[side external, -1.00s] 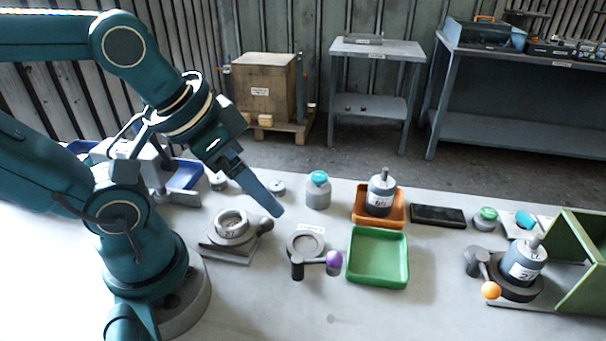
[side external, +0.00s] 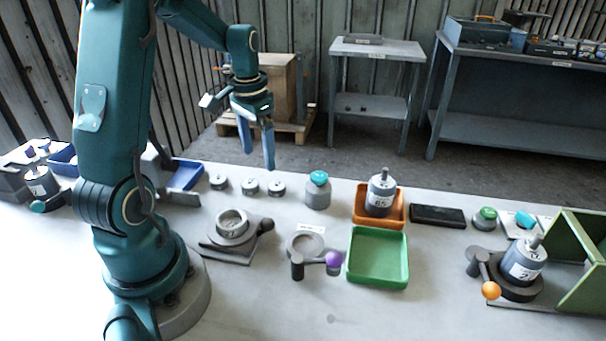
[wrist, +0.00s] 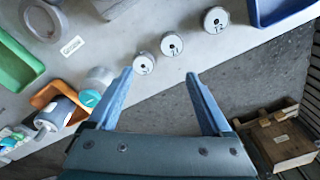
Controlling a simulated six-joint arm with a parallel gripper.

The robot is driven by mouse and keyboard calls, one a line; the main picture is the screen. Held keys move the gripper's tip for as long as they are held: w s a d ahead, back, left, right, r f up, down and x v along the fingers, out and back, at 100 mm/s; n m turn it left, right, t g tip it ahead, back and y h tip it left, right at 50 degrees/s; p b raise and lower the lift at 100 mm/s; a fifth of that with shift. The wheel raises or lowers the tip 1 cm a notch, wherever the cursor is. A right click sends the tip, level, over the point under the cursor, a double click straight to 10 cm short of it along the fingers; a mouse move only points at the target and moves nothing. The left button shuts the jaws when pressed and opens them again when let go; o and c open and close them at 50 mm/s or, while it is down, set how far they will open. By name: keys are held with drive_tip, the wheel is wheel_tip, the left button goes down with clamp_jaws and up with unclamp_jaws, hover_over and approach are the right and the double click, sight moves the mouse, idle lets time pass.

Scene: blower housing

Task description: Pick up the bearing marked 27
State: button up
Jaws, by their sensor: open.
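Three small grey round bearings stand in a row near the back edge of the bench: left (side external: 218,181), middle (side external: 249,187) and right (side external: 277,188). In the wrist view they appear in reversed order: the right one (wrist: 144,63), the middle one (wrist: 172,44) and the left one (wrist: 215,19). Each has a small dark number mark; these are too small to tell surely which reads 27. My gripper (side external: 257,158) is open and empty, pointing down above the row. In the wrist view its fingertips (wrist: 160,75) straddle the right bearing's side, apart from it.
A grey cylinder with a teal top (side external: 318,192) stands right of the row. An orange tray (side external: 361,216) holds a motor (side external: 381,193). A green tray (side external: 378,281), a purple-knobbed fixture (side external: 306,247) and a ring-bearing fixture (side external: 232,228) are nearer. A blue bin (side external: 187,176) is at left.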

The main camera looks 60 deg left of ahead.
sight(250, 183)
drive_tip(key=shift+n+g+h, duration=0.3)
drive_tip(key=shift+n+g, duration=0.1)
drive_tip(key=shift+n, duration=0.1)
drive_tip(key=s+a+f, duration=0.2)
drive_tip(key=f, duration=0.1)
drive_tip(key=shift+d+f, duration=0.1)
drive_tip(key=shift+f, duration=2.2)
clamp_jaws()
